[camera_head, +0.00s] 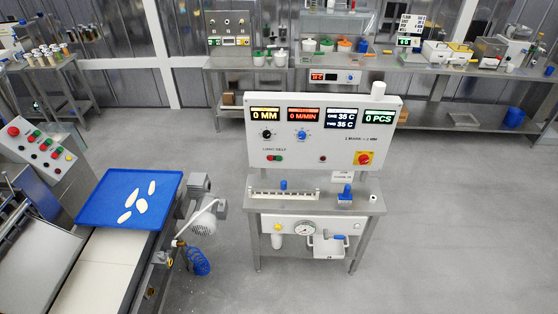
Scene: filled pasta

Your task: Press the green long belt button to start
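The white control panel (325,134) stands upright on a steel stand in the middle of the view. On its lower left, under the label that reads LONG BELT, a small red button (270,158) and a small green button (278,158) sit side by side. The displays above read 0 MM, 0 M/MIN, 35 C twice and 0 PCS. My gripper is not in view, and nothing covers the buttons.
A blue tray (108,197) with several pale flat pieces lies over the belt (100,262) at left. A motor (203,220) with a blue coiled hose stands between belt and panel. A loaded bench (380,66) runs along the back. Floor at right is clear.

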